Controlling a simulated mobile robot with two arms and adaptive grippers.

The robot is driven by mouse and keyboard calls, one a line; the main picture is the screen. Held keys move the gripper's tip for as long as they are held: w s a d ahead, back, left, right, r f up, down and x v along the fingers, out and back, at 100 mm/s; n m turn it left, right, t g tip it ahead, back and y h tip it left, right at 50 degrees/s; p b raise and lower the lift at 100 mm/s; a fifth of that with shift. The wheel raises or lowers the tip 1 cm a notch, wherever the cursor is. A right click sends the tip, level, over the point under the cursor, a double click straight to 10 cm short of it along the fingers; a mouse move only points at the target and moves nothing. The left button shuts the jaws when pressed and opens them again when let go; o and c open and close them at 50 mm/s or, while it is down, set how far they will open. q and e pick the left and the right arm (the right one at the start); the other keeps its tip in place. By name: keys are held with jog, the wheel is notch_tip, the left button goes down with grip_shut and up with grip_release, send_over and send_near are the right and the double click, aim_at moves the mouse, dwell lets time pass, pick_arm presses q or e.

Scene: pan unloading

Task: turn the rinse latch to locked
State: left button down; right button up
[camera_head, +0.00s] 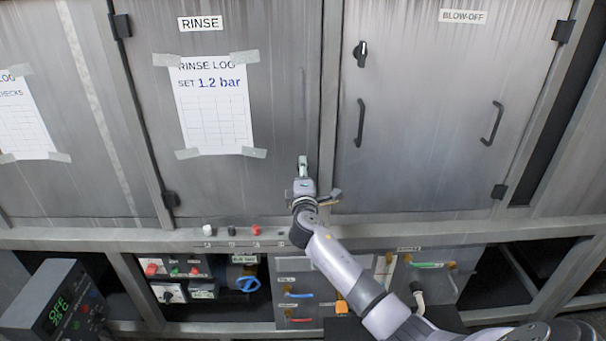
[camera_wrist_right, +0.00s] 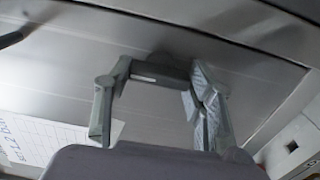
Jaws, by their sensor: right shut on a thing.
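My right gripper (camera_head: 302,168) is at the lower right of the grey rinse door (camera_head: 277,60), close to the door's right edge. In the right wrist view its two fingers (camera_wrist_right: 158,76) stand on either side of a grey piece with a short white mark, which I take to be the rinse latch (camera_wrist_right: 146,77). The gripper is shut on it. The white mark runs nearly level in that view. In the head view the gripper hides the latch, so its turn cannot be read there. My left gripper is not in view.
The blow-off door (camera_head: 440,130) at the right has its own black latch (camera_head: 361,53) and dark handles. A taped rinse log sheet (camera_head: 213,108) hangs left of my gripper. Below are a ledge with small knobs, coloured valves and a display box (camera_head: 55,300).

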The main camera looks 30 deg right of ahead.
jog(key=o, duration=1.2)
jog(key=shift+c, duration=0.2)
jog(key=v, duration=1.2)
